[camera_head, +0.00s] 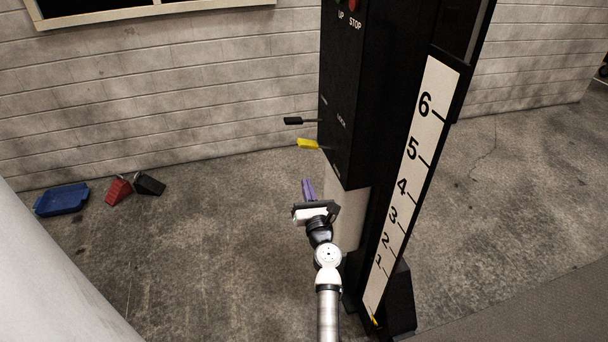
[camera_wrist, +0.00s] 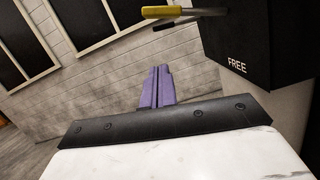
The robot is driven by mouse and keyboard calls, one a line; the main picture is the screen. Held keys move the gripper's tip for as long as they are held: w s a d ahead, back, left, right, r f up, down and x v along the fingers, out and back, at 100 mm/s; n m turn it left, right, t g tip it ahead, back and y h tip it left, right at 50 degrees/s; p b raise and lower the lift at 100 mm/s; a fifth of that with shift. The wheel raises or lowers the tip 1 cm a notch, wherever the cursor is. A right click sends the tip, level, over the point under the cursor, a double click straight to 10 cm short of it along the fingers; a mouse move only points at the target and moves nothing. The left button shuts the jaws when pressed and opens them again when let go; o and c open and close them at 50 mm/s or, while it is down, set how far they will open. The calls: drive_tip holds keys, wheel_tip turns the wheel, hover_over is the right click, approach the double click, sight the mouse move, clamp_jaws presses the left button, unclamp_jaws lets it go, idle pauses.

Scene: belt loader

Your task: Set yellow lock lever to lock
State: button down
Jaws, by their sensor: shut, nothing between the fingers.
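The yellow lock lever (camera_head: 308,143) sticks out to the left from the side of the black control post (camera_head: 345,100). It also shows at the top of the wrist view (camera_wrist: 162,12), above the word FREE on the black housing (camera_wrist: 262,45). The word LOCK is on the post near the levers in the head view. My gripper (camera_head: 308,188) has purple fingers, pressed together and empty. It is below the yellow lever and apart from it. In the wrist view the shut fingers (camera_wrist: 157,88) point toward the wall, below the lever.
A black lever (camera_head: 294,121) sticks out just above the yellow one. The post carries a white number scale (camera_head: 410,180) and UP and STOP buttons. A blue tray (camera_head: 62,199), a red block (camera_head: 118,191) and a black block (camera_head: 149,184) lie on the floor at left. Floor between is clear.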

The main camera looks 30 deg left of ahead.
drive_tip(key=shift+v, duration=1.4)
drive_tip(key=shift+a, duration=0.1)
